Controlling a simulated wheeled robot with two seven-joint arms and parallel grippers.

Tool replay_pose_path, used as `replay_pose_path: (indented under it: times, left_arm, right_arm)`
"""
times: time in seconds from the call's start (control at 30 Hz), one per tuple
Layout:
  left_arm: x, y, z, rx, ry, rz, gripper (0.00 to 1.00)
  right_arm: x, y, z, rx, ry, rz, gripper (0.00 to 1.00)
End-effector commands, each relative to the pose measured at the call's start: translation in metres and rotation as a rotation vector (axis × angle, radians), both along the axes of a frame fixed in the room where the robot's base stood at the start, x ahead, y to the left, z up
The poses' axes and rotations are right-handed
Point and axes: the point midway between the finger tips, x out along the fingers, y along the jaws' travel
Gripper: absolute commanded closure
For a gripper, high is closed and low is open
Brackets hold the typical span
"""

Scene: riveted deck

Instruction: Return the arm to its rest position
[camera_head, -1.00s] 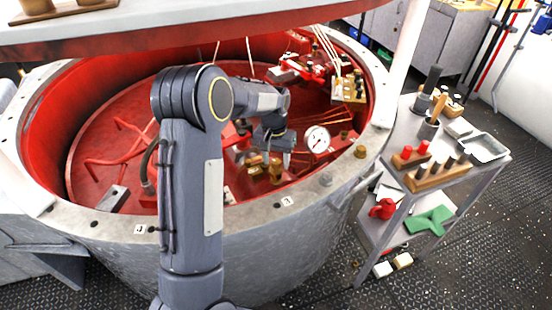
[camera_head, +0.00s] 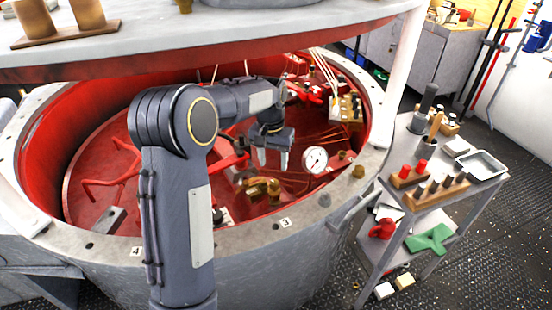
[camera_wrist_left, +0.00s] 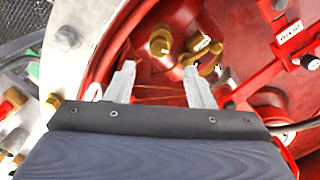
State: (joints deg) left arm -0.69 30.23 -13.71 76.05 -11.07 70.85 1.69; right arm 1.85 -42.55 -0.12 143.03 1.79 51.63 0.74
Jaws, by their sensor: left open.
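My left arm (camera_head: 180,215) rises in front of the round vessel and bends over its rim. My left gripper (camera_head: 273,161) hangs inside the red vessel, fingers pointing down, open and empty. In the left wrist view its two pale fingers (camera_wrist_left: 160,82) stand apart with nothing between them. A brass valve fitting (camera_head: 262,187) lies below the gripper in the head view. It also shows beyond the fingers in the left wrist view (camera_wrist_left: 203,55). My right gripper is not in view.
The grey vessel rim (camera_head: 255,232) surrounds the gripper. A white-faced gauge (camera_head: 315,160) stands just right of it. A raised lid (camera_head: 210,40) hangs above. A tool cart (camera_head: 480,185) with blocks and a metal tray (camera_head: 483,163) stands at right.

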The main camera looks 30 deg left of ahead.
Motion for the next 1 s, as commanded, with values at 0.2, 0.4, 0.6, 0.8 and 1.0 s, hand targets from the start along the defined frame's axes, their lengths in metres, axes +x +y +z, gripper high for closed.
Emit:
replay_pose_path:
  times: [0.2,0.4,0.6,0.8,1.0]
  left_arm:
    - [0.000,0.000,0.000,0.000,0.000,0.000,0.52]
    - [-0.026,-0.005,0.022,-0.048,-0.049,0.009,0.52]
    - [-0.103,-0.029,0.064,-0.158,-0.181,0.014,0.52]
    - [-0.192,-0.068,0.078,-0.243,-0.326,0.004,0.52]
    - [-0.261,-0.103,0.061,-0.280,-0.439,-0.005,0.52]
  right_arm:
    - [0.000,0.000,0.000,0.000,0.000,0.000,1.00]
    - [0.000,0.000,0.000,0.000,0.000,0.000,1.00]
    - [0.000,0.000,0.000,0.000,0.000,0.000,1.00]
    - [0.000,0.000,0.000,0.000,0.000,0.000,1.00]
    - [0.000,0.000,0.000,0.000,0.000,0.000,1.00]
